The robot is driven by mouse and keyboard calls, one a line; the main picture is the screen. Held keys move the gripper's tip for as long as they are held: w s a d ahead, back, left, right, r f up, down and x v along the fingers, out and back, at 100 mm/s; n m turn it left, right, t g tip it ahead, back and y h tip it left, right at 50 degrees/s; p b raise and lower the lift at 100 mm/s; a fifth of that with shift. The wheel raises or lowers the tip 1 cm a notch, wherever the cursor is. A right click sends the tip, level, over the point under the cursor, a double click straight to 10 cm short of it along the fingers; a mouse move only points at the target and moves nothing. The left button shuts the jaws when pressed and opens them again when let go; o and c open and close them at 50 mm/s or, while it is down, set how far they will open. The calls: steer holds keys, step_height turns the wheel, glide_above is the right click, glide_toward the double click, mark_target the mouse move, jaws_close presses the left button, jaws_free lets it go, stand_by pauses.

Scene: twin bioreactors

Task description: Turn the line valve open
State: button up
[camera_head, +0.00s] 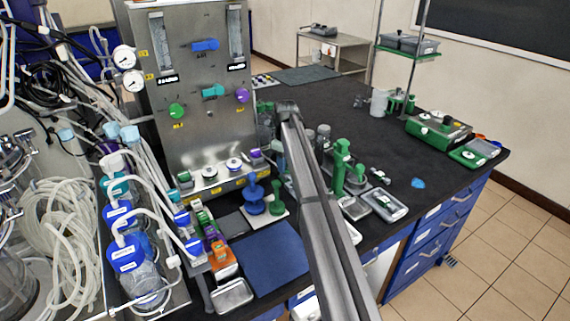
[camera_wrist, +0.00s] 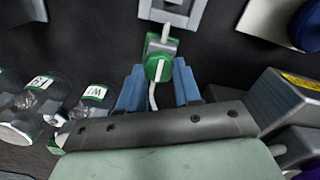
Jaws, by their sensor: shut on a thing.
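In the wrist view, the two blue fingers of my gripper (camera_wrist: 158,86) stand on either side of a small green valve (camera_wrist: 164,46). The gripper is shut on this valve, though finger contact is hard to make out. The valve has a pale lever-like bar on its near face. A thin white tube runs down from it between the fingers. In the head view my grey arm link crosses the bench, and I cannot make out the gripper or the valve it holds.
Bottles with green labels (camera_wrist: 92,97) stand left of the gripper in the wrist view. A grey block with a yellow label (camera_wrist: 290,95) is close on the right. In the head view, the steel panel (camera_head: 205,130) rises left of my arm. The black bench (camera_head: 330,105) is clearer toward the back.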

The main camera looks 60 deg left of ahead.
steer(key=o, duration=1)
steer(key=shift+o, duration=0.2)
steer(key=shift+r, duration=0.1)
step_height(320, 180, up, 14)
steer(key=shift+f, duration=0.2)
